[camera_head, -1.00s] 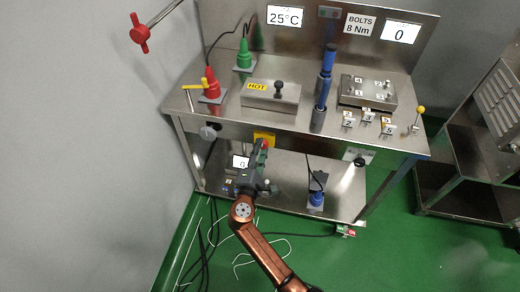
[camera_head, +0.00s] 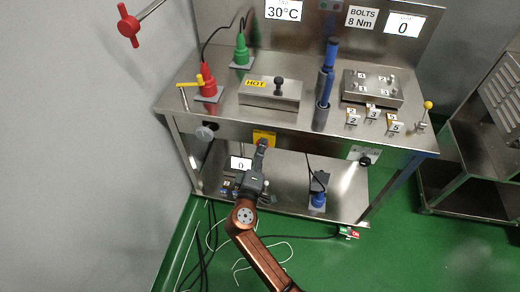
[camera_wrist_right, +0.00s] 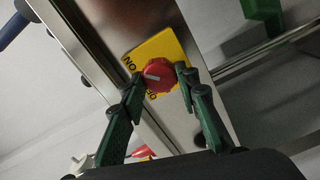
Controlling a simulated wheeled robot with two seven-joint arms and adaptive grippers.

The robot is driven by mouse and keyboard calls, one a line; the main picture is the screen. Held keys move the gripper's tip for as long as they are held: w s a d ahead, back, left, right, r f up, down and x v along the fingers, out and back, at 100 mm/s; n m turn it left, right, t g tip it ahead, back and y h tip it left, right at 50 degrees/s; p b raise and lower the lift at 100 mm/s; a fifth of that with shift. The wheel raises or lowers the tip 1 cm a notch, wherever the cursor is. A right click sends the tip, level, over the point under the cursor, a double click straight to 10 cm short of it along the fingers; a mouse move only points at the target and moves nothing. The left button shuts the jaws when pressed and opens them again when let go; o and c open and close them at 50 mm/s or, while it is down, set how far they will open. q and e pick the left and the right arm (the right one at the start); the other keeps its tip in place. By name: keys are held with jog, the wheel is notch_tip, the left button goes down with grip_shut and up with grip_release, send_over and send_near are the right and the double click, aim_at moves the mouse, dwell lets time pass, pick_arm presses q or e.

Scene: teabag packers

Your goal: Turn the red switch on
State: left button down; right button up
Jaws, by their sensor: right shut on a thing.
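The red switch (camera_wrist_right: 160,76) is a round red knob with a white mark, on a yellow plate (camera_wrist_right: 158,49) on the metal front panel of the bench. In the right wrist view its white mark points left, between the two printed labels; the lower label is partly covered. My right gripper (camera_wrist_right: 160,73) is shut on the red switch, one finger on each side of it. In the head view my right gripper (camera_head: 261,155) reaches up to the yellow plate (camera_head: 264,136), and the red knob (camera_head: 262,143) shows just at its tips. My left gripper is not in view.
The bench top (camera_head: 225,112) carries a red plug (camera_head: 207,82), a green plug (camera_head: 241,52), a HOT plate (camera_head: 271,92) and blue tools (camera_head: 326,85). A temperature display (camera_head: 284,10) reads 30°C. The lower shelf (camera_head: 345,190) lies below the gripper. Cables lie on the green floor.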

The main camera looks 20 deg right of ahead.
jog(key=shift+f, duration=0.15)
jog(key=o, duration=1.2)
jog(key=shift+c, duration=0.2)
jog(key=v, duration=0.7)
jog(key=shift+s+a, duration=0.15)
jog(key=shift+s, duration=0.1)
